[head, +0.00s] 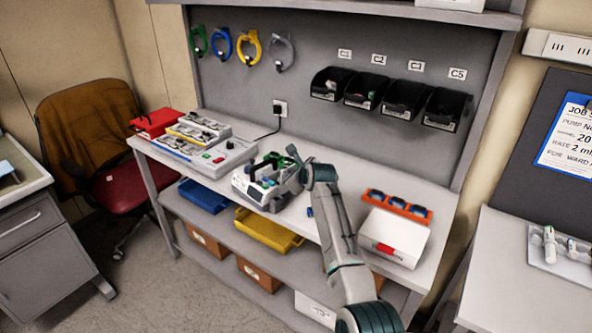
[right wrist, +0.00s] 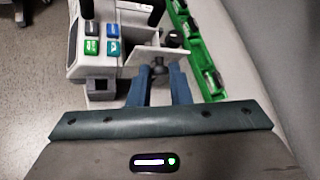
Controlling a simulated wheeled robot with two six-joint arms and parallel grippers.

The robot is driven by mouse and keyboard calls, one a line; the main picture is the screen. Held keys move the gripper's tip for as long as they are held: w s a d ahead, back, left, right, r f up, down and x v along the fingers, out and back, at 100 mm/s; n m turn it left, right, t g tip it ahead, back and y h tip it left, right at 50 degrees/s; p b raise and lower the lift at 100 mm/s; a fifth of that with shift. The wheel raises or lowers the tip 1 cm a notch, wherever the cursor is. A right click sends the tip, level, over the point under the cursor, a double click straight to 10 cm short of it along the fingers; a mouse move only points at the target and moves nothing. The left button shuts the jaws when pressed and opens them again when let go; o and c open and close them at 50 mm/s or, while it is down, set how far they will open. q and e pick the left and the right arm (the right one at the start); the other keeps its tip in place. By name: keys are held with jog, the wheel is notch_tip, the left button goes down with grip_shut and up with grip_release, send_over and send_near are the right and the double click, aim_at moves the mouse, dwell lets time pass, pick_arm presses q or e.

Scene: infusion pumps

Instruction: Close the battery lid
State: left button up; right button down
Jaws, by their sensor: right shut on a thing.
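The infusion pump (head: 256,190), a pale grey unit with green parts, stands on the bench near its front edge. The right wrist view shows its blue and green buttons (right wrist: 103,38). A pale flat plate (right wrist: 150,57), which looks like the battery lid, sticks out at the pump's side and stands open. My right gripper (right wrist: 160,72) is shut on a small dark knob at this plate; the fingers partly hide it. In the head view my right gripper (head: 300,170) is at the pump's right side, its fingertips hard to make out. My left gripper is not in view.
A green rail-like part (right wrist: 198,50) lies close to the right of my fingers. On the bench, a grey device with trays (head: 210,150) stands left of the pump. A white box (head: 393,236) and an orange rack (head: 398,205) stand to the right. Black bins (head: 404,98) hang behind.

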jog(key=shift+r, duration=0.1)
dwell(0.5)
jog(key=c, duration=1.3)
grip_release()
jog(key=shift+w, duration=0.1)
jog(key=b+v, duration=0.2)
jog(key=v, duration=0.8)
jog(key=shift+s+r, duration=0.3)
